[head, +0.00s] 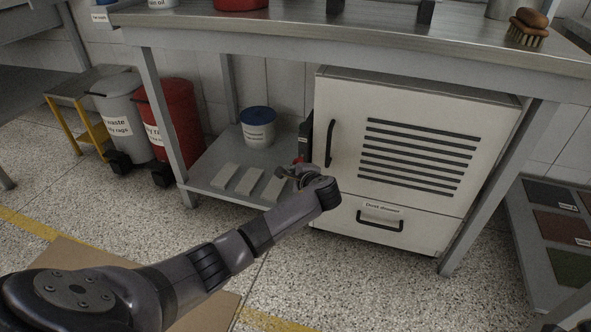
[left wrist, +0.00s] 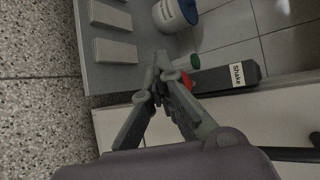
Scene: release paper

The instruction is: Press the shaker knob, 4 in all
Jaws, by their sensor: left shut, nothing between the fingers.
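A dark, narrow box labelled "Shake" (left wrist: 238,76) stands on the lower shelf, against the left side of the white cabinet. The box also shows in the head view (head: 305,136). A red knob (left wrist: 186,82) and a green round part (left wrist: 195,61) show at its near end in the left wrist view. My left gripper (left wrist: 162,62) is shut and empty, with its fingertips beside the red and green parts. Its fingers partly cover the red knob, and I cannot tell whether they touch. The gripper also shows in the head view (head: 288,172), in front of the box.
The white cabinet (head: 340,100) with black handles is right of the box. A white tub with a blue lid (head: 258,132) and several pale blocks (head: 248,182) are on the shelf (head: 205,165). A table leg (head: 163,120) and a red bin (head: 170,115) stand left.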

